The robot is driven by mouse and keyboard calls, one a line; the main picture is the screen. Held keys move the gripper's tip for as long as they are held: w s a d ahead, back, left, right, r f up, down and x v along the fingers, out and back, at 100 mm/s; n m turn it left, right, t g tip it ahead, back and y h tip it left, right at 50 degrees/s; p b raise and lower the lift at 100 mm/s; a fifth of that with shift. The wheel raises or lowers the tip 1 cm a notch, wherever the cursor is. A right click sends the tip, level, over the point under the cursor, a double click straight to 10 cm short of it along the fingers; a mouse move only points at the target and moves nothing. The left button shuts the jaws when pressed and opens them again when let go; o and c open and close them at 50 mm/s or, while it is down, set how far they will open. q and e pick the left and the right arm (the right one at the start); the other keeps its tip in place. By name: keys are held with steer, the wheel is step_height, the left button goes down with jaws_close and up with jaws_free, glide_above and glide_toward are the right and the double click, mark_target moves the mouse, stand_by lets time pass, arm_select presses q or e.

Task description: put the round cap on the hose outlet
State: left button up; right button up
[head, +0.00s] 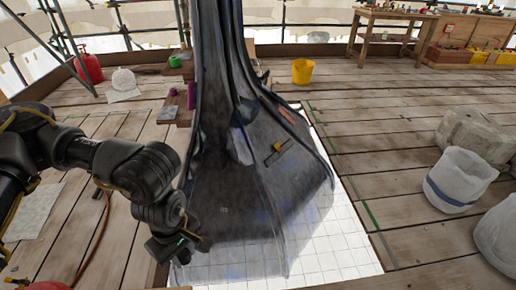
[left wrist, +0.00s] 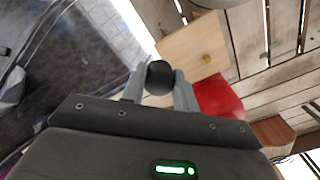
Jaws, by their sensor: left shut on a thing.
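My left gripper (head: 198,246) is low at the left side of the dark spire in the head view. In the left wrist view its two grey fingers (left wrist: 160,84) are shut on a round black cap (left wrist: 159,76), held between the tips. A small brass-coloured round fitting (left wrist: 206,58) sits on a light wooden surface beyond the cap, up and to the right, apart from it. I cannot tell for sure whether this is the hose outlet. In the head view the cap is too small and dark to make out clearly. My right gripper is not in view.
The dark spire (head: 250,190) fills the middle over a bright gridded area (head: 335,240). A red object (left wrist: 218,96) lies beside the wooden surface. An orange-brown hose (head: 92,242) runs along the planks. White sacks (head: 458,181) stand right; a yellow bucket (head: 302,72) stands behind.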

arm_select(q)
steer(key=w+a+r+p, duration=0.2)
steer(key=r+p, duration=0.4)
steer(key=r, duration=0.3)
steer(key=w+a+r+p, duration=0.2)
steer(key=w+r+p, duration=0.3)
steer(key=r, duration=0.5)
steer(key=shift+w+a+r+p, duration=0.15)
steer(key=shift+w+p, duration=0.15)
steer(key=shift+p, duration=0.45)
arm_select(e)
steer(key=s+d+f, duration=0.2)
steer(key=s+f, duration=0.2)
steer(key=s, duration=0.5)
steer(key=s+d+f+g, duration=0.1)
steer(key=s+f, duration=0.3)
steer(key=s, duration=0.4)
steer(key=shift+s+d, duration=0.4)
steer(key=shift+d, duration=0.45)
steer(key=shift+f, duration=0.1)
arm_select(q)
steer(key=d+r+m, duration=0.3)
steer(key=d+m, duration=0.1)
steer(key=d, duration=0.3)
steer(key=d+r+m, duration=0.4)
steer(key=d, duration=0.4)
steer(key=shift+r, duration=0.3)
